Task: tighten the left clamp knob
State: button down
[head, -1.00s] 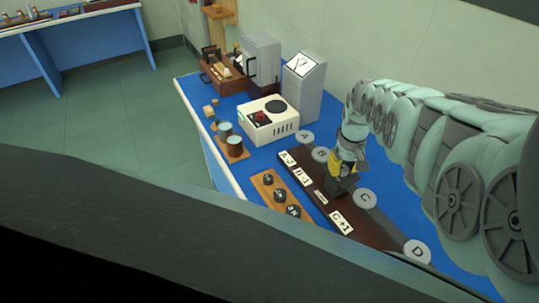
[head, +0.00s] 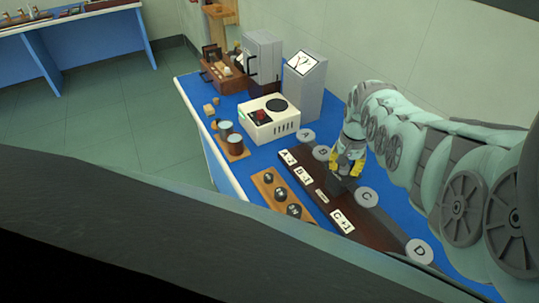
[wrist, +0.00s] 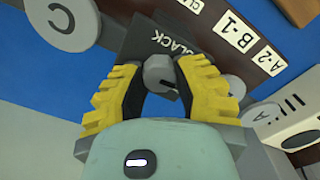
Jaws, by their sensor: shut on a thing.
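A small grey round knob (wrist: 158,68) with a black pointer sits by a dark block (wrist: 150,40) in the wrist view. The block's visible lettering reads "SLACK". My gripper (wrist: 160,78) has yellow fingers with black pads, closed on both sides of the knob. In the head view my gripper (head: 347,165) is low over the dark brown board (head: 375,232), between discs B and C. A dark block (head: 342,183) shows just below the fingers there. The knob itself is hidden by the fingers in the head view.
Grey discs B (head: 323,152), C (head: 367,197) and D (head: 419,252) line the board's far side. A wooden strip with black round pieces (head: 281,195) lies in front. A white device (head: 270,121) and two cups (head: 234,144) stand farther left.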

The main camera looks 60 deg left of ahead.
jog(key=shift+w+m, duration=0.15)
jog(key=shift+m, duration=0.55)
jog(key=c, duration=0.6)
grip_release()
jog(key=shift+r, duration=0.15)
jog(key=shift+a+r, duration=0.1)
jog(key=shift+r, duration=5.8)
